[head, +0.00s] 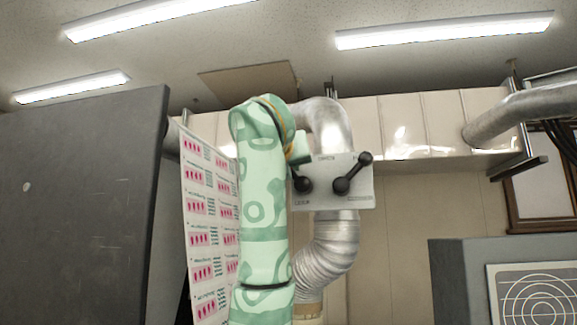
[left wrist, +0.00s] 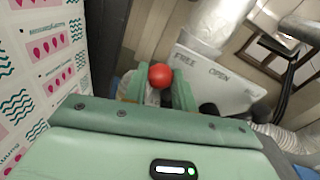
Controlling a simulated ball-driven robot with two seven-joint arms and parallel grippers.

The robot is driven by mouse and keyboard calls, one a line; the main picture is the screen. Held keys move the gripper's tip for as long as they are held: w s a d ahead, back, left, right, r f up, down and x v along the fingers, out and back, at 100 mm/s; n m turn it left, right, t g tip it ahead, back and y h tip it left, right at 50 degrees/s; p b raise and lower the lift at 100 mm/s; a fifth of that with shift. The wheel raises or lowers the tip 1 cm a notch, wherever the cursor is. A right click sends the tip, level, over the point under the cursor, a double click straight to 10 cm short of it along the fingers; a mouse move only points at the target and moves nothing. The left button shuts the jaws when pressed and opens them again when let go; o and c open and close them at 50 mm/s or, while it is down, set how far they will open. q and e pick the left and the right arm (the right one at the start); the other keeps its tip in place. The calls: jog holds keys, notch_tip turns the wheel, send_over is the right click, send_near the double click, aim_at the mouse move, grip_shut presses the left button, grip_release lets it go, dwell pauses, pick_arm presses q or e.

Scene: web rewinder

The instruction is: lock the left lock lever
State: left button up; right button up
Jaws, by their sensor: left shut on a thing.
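A pale panel (head: 325,197) with two levers is fixed in front of a silver duct. The left lock lever (head: 303,184) shows a dark round hub at the panel's left; its handle runs up and left behind my gripper. My left gripper (head: 298,150) is at the panel's upper left corner, mostly seen from behind. In the left wrist view, a red knob (left wrist: 160,76) sits between my gripper's two green fingers (left wrist: 156,92), which are shut on it. It appears to be the left lever's end; the join is hidden. My right gripper is not in view.
The right lever (head: 353,173) is black and points up and right. A sheet with pink marks (head: 205,225) hangs close to the left of my arm, beside a dark grey board (head: 75,200). A grey cabinet (head: 455,260) stands at the lower right.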

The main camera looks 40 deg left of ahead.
pick_arm(q)
jog(key=n, duration=0.1)
jog(key=f+n, duration=0.1)
jog(key=shift+s+a+f+n, duration=0.1)
jog(key=shift+a+n, duration=0.2)
jog(key=shift+n, duration=0.1)
jog(key=shift+s+a+f+n+h+b, duration=0.15)
jog(key=shift+f+n, duration=0.4)
jog(key=shift+n, duration=0.8)
jog(key=shift+a+f+n+h+b, duration=0.15)
jog(key=shift+f+n, duration=0.45)
jog(key=shift+n, duration=0.7)
jog(key=shift+s+a+f+n+h+b, duration=0.15)
jog(key=shift+f+n, duration=0.4)
jog(key=shift+n, duration=0.8)
jog(key=shift+w+f, duration=0.1)
jog(key=shift+w, duration=0.05)
jog(key=o, duration=1)
jog(key=shift+d, duration=0.1)
